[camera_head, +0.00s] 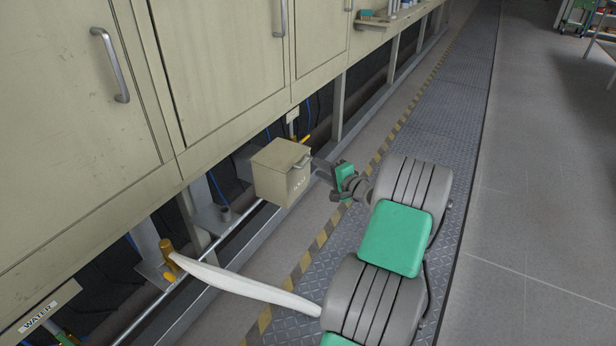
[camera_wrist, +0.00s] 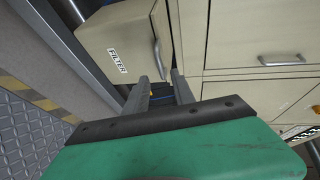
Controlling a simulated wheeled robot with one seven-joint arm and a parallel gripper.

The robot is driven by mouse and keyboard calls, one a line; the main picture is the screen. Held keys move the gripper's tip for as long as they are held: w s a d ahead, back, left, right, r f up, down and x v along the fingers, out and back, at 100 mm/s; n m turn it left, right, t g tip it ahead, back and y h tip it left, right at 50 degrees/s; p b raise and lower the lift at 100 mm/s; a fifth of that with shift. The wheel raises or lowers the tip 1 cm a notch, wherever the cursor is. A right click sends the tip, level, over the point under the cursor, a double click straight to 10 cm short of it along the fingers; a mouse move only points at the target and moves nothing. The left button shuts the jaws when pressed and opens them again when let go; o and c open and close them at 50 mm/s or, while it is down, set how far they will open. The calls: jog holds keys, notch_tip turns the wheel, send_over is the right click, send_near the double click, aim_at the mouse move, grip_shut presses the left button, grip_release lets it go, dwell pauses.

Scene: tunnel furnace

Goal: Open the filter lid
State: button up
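The filter box (camera_head: 268,181) is a beige metal box below the cabinets in the head view. Its lid looks closed, and a curved metal handle (camera_head: 303,161) sits near its upper front edge. In the wrist view the box face (camera_wrist: 115,42) carries a FILTER label (camera_wrist: 117,61), with the grey handle (camera_wrist: 156,45) beside it. My gripper (camera_wrist: 160,76) is open, with its two dark fingers apart. The handle's lower end appears between or just beyond the fingertips; contact cannot be told. In the head view my gripper (camera_head: 318,166) is just right of the box, at handle height.
Beige cabinets (camera_head: 60,120) with handles stand above and left of the box. A pale curved pipe-like piece (camera_head: 245,285) extends at lower left. A pipe and rail run beneath the cabinets. Open grey floor (camera_head: 545,190) lies to the right.

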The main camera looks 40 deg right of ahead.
aim_at(308, 161)
jog(key=b+x, duration=0.1)
jog(key=x, duration=0.6)
jog(key=shift+a+b, duration=0.15)
jog(key=shift+b, duration=0.15)
grip_shut()
